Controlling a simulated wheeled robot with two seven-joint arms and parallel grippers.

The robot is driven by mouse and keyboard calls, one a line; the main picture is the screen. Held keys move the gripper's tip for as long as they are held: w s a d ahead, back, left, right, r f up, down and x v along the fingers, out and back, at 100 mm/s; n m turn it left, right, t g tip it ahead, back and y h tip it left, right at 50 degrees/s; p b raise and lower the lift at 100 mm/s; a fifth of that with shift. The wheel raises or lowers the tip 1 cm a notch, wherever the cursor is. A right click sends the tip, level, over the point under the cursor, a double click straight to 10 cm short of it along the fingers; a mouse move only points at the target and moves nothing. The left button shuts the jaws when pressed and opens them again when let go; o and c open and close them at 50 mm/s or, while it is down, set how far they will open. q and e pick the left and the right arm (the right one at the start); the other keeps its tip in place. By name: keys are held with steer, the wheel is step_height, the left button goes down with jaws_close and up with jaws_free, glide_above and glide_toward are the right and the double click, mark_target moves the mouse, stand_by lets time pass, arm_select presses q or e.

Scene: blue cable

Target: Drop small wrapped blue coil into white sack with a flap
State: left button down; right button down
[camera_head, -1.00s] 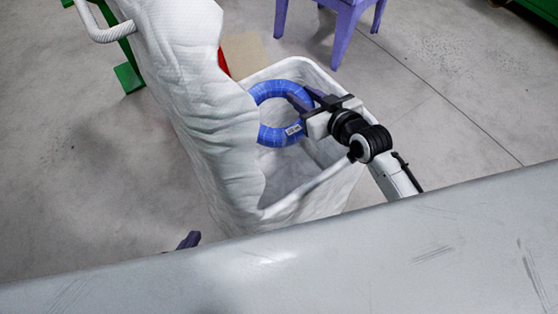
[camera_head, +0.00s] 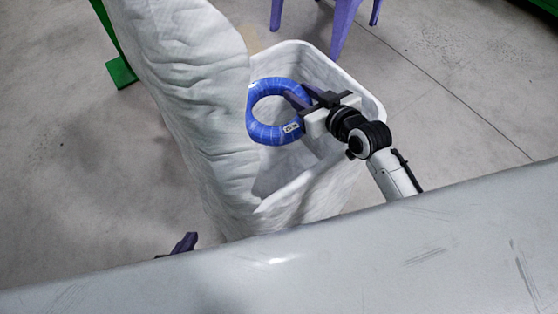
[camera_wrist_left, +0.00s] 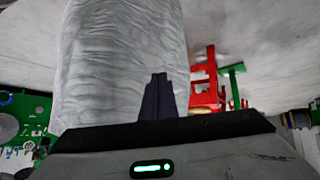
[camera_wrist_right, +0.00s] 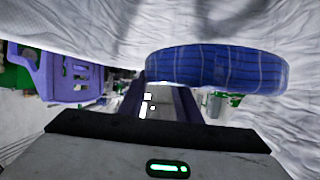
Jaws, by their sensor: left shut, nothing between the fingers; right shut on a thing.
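The blue wrapped coil (camera_head: 262,133) hangs over the open mouth of the white sack (camera_head: 305,205) in the head view. My right gripper (camera_head: 303,101) is shut on the right side of the coil's ring. In the right wrist view the coil (camera_wrist_right: 215,70) spans beyond the fingertips (camera_wrist_right: 165,85), with white sack cloth behind it. The sack's tall wrinkled flap (camera_head: 190,80) stands up on the left of the mouth. My left gripper (camera_head: 187,243) is low beside the sack, partly hidden by a grey surface, and is shut and empty. The left wrist view shows its closed fingers (camera_wrist_left: 158,95) before the white cloth (camera_wrist_left: 110,60).
A purple chair (camera_head: 343,20) stands behind the sack. A green frame (camera_head: 120,70) is at the upper left. A broad grey surface (camera_head: 330,260) fills the bottom of the head view. The concrete floor right of the sack looks clear.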

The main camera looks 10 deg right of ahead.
steer(key=c, duration=1.4)
jaws_free()
steer(key=shift+r, duration=0.2)
steer(key=shift+o, duration=0.9)
steer(key=shift+f, duration=0.3)
steer(key=p+v, duration=0.2)
steer(key=v, duration=0.8)
steer(key=shift+r, duration=0.3)
steer(key=shift+s, duration=0.1)
